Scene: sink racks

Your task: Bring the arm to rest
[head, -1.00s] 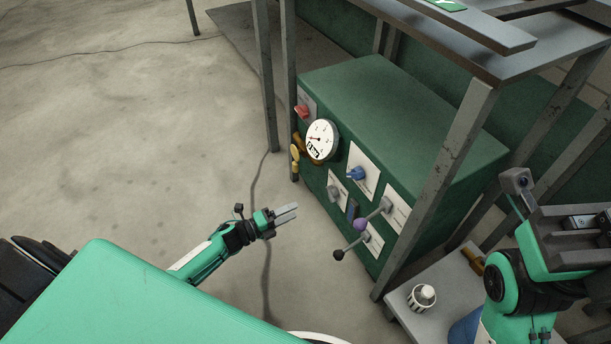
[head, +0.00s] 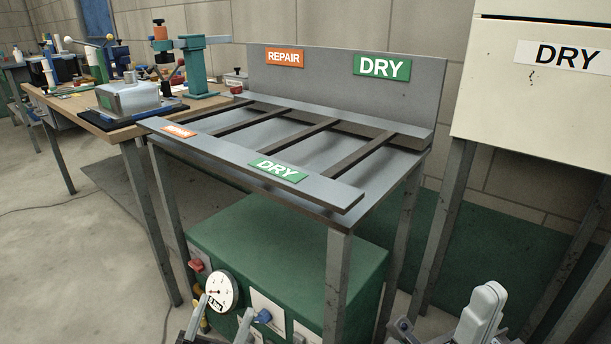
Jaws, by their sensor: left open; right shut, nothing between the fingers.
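My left gripper (head: 226,306) is at the bottom edge of the head view, in front of the green control box. Its two grey fingers stand apart and nothing shows between them. My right gripper (head: 489,291) is at the bottom right, pointing up, with its fingers together and no object in it. Most of both arms is out of the picture.
The green control box (head: 300,240) with a white gauge (head: 221,290) stands under a metal rack (head: 345,195) marked DRY and REPAIR. A wooden workbench (head: 75,112) with tools is at the left. A white cabinet (head: 540,90) is at the right.

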